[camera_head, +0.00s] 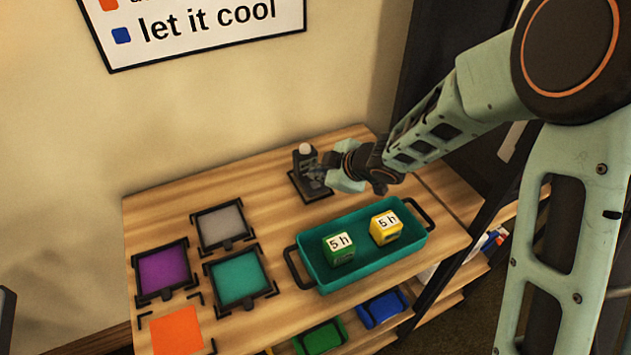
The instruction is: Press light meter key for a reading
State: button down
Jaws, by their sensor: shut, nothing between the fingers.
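A small dark upright device with a pale round dome on top, which looks like the light meter (304,160), stands on a dark base near the back of the wooden table. Its key cannot be made out at this size. My gripper (322,173) is shut and empty, reaching in from the right with its fingertips at the device's right side. I cannot tell whether the fingertips touch it. The gripper hides part of the device's right side.
A teal tray (305,277) with dark handles holds a green cube (340,256) and a yellow cube (385,235), both marked "5 h".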

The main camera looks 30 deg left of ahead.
aim_at(317, 184)
notch_tip(317, 184, up, 5)
jog(key=p, duration=0.4)
jog(key=shift+f, duration=0.15)
dwell(0.5)
